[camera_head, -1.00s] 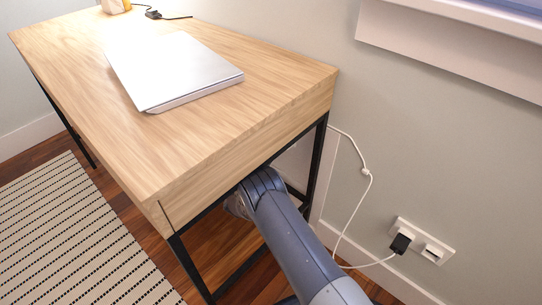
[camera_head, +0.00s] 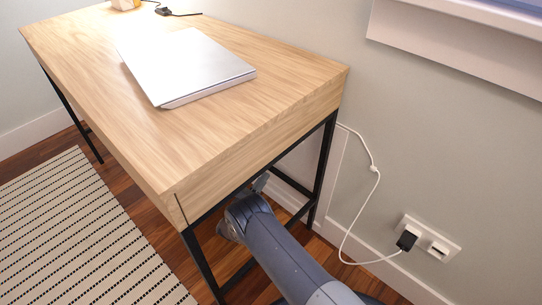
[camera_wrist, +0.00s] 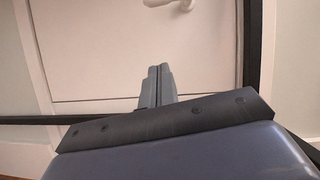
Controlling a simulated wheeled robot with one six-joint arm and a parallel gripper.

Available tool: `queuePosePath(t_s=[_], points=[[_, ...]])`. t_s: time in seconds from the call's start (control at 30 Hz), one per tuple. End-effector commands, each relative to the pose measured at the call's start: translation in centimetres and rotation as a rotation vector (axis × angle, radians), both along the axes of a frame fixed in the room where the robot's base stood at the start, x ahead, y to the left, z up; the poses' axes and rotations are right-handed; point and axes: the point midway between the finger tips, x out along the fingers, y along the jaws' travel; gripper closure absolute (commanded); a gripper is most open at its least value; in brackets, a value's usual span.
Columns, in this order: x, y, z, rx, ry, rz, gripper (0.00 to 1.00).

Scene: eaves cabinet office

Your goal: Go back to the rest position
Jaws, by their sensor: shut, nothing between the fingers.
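My gripper (camera_wrist: 158,84) shows in the wrist view with its two grey fingers together and nothing between them. It points toward a white panel door (camera_wrist: 100,50) with a white handle (camera_wrist: 180,4) at the top edge of that view. In the head view my arm reaches under the near end of the wooden desk (camera_head: 130,105), and the fingers are mostly hidden by the desk and the arm.
A closed silver laptop (camera_head: 185,65) lies on the desk. Black desk legs (camera_head: 325,165) stand close around my arm. A white cable (camera_head: 375,190) runs down the wall to a black plug (camera_head: 407,240) in a socket. A striped rug (camera_head: 80,230) lies at left.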

Motion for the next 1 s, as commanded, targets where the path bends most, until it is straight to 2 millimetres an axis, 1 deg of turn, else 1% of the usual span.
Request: queuePosePath(t_s=[0.3, 0.47, 0.57, 0.67, 0.9, 1.0], points=[[-0.1, 0.0, -0.1, -0.001, 0.0, -0.001, 1.0], [0.4, -0.3, 0.2, 0.0, -0.001, -0.002, 1.0], [1.3, -1.1, 0.6, 0.001, 0.0, -0.004, 1.0], [2.6, -2.1, 1.3, 0.001, -0.002, -0.004, 1.0], [6.0, -4.8, 3.4, 0.001, -0.002, -0.004, 1.0], [7.2, -5.6, 4.5, 0.001, -0.002, -0.004, 1.0]])
